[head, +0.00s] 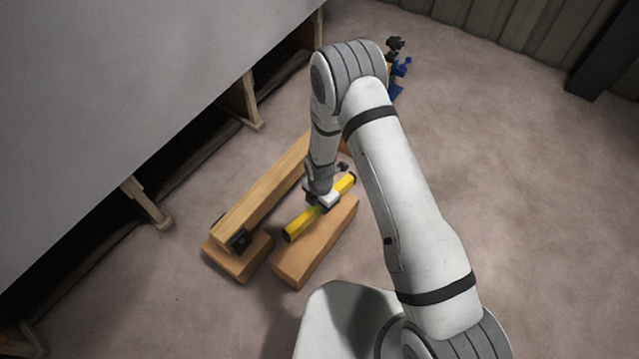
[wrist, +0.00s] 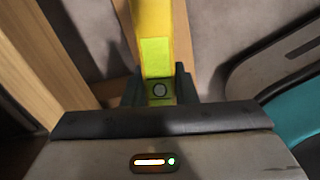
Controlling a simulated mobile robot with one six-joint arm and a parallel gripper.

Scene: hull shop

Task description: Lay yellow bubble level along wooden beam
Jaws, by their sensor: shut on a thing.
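The yellow bubble level (head: 298,225) is held in my gripper (head: 322,198), which is shut around its middle. The level sits above a wooden block, and its long side runs roughly parallel to the wooden beam (head: 262,190). The beam lies to its left, its near end on another block. In the wrist view the level (wrist: 152,20) runs up from between my gripper's fingers (wrist: 159,88), its pale vial window showing. The beam (wrist: 40,60) shows at the left there, apart from the level. My arm hides the beam's far end.
A wooden block (head: 300,262) lies under the level, and another block (head: 238,262) supports the beam's near end. A dark clamp-like piece (head: 239,239) is at that end. A large grey hull (head: 130,90) on wooden props fills the left. Blue and black items (head: 399,72) stand behind my arm. Floor is clear at right.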

